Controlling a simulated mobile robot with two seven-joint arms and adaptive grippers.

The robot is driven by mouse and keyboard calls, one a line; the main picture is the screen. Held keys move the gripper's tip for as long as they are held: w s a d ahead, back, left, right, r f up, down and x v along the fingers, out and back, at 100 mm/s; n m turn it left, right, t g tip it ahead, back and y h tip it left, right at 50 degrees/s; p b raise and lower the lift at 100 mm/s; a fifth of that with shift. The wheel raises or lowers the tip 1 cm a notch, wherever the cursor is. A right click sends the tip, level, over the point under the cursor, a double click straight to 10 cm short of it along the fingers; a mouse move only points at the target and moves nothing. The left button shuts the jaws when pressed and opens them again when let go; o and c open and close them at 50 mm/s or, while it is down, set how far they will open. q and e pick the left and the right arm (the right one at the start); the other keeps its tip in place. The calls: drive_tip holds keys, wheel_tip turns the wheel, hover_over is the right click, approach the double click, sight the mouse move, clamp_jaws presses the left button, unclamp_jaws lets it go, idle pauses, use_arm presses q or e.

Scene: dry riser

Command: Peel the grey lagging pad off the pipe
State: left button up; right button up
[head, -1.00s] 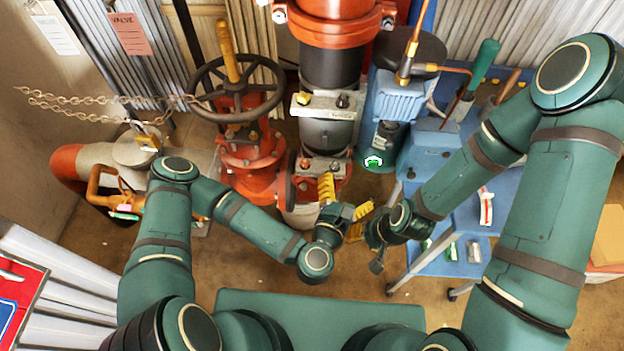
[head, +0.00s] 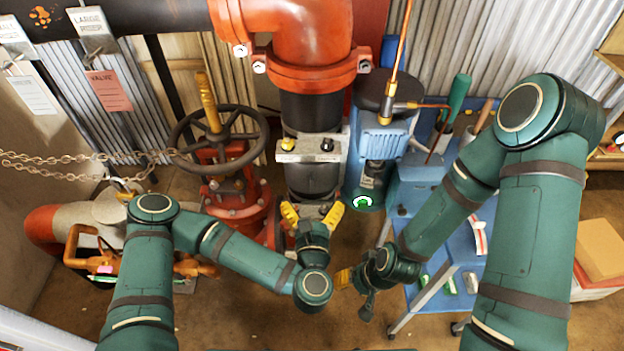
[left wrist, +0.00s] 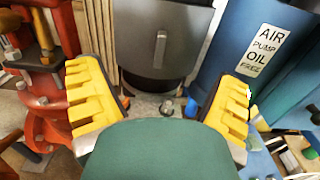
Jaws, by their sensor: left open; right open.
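The grey lagging pad (head: 312,178) is a dark grey wrap on the lower part of the upright pipe, below a light metal bracket. In the left wrist view the pad (left wrist: 140,38) fills the top middle, with a lighter grey upright tab (left wrist: 160,50) on its face. My left gripper (head: 312,213) is open in front of the pipe, its yellow fingers spread and pointing at the pad's lower part. In the left wrist view my left gripper (left wrist: 162,98) has nothing between its fingers. My right gripper (head: 350,280) is open, lower and to the right, apart from the pipe; its fingers are partly hidden.
A red valve with a dark handwheel (head: 218,135) stands left of the pipe. A blue pump (head: 380,140) stands close on the right, beside a blue trolley (head: 437,290) carrying tools. A chain (head: 80,158) hangs at left. Bare floor lies below the grippers.

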sight(312, 186)
use_arm(q)
drive_tip(key=w, duration=0.8)
drive_tip(key=shift+w+b, duration=0.1)
drive_tip(key=shift+b, duration=0.2)
drive_tip(key=c, duration=1)
drive_tip(key=shift+s, duration=0.2)
drive_tip(key=shift+s, duration=0.7)
clamp_jaws()
drive_tip(key=shift+s, duration=0.1)
drive_tip(key=shift+s, duration=0.15)
